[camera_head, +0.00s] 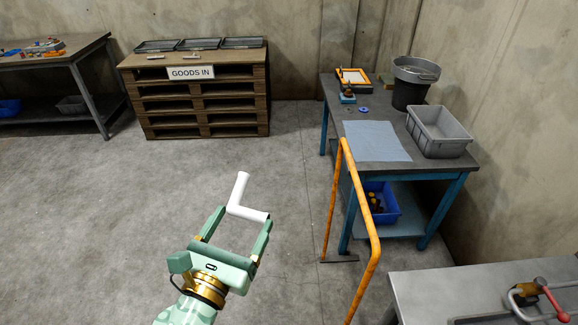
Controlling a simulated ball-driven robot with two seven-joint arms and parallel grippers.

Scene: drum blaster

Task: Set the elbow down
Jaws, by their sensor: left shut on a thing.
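A white elbow (239,199), a bent tube, is in my left gripper (241,222) at the lower middle of the head view. The green jaws are shut on its lower arm, which lies between the fingertips. Its other arm points up and slightly right. The elbow is held in the air above the bare concrete floor, apart from any surface. My right gripper is not in view.
An orange rail (376,246) stands right of my gripper. Behind it is a blue-legged table (386,163) with a light blue cloth (377,141), a grey bin (439,131) and a dark bucket (412,83). A "GOODS IN" pallet stack (196,99) stands at the back.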

